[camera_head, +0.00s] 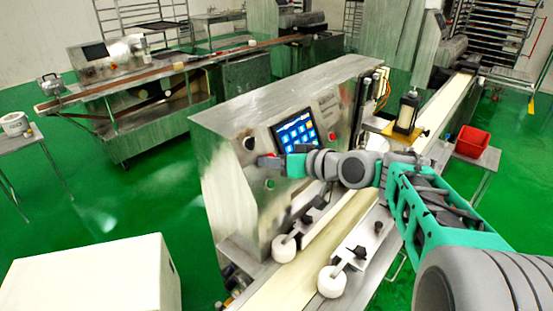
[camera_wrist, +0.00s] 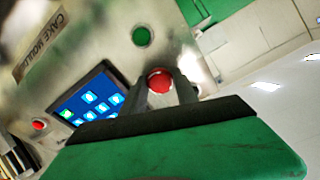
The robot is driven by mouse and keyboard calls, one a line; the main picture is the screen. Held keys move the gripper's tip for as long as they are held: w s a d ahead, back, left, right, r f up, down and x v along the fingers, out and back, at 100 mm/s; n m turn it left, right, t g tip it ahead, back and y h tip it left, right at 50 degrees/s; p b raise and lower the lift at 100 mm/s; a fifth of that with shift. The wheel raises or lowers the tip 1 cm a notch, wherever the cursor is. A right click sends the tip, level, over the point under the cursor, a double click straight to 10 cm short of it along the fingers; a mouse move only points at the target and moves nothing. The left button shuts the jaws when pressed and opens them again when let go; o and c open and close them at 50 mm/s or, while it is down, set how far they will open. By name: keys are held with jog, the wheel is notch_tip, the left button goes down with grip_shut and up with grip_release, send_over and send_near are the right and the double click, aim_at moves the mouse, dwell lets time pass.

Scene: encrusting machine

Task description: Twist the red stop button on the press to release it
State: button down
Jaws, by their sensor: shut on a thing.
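The press (camera_head: 235,120) is a large brushed-metal machine in the middle of the head view, with a tilted blue touchscreen (camera_head: 296,131) on its front. My gripper (camera_head: 270,161) reaches in from the right and meets the panel just below and left of the screen. In the wrist view the red stop button (camera_wrist: 160,79) shows as a round red cap between my two grey fingers. My gripper is shut on it, with a finger on each side. The button's base and stem are hidden behind the fingers and the green gripper body.
A green button (camera_wrist: 141,36) sits beside the stop button; another red button (camera_wrist: 38,125) is past the screen. A conveyor belt (camera_head: 340,225) with white rollers runs below my arm. A red bin (camera_head: 472,141) stands right, a white box (camera_head: 90,270) front left.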

jog(key=shift+f+m, duration=0.15)
jog(key=shift+m, duration=0.45)
jog(key=c, duration=1.3)
grip_release()
jog(key=shift+a, duration=0.15)
jog(key=shift+o, duration=0.8)
jog(key=shift+w+a+f, duration=0.1)
jog(key=shift+a, duration=0.05)
jog(key=shift+o, duration=1)
jog(key=shift+d, duration=0.2)
jog(key=b+v, duration=0.1)
jog(key=v, duration=0.7)
jog(key=shift+w, duration=0.1)
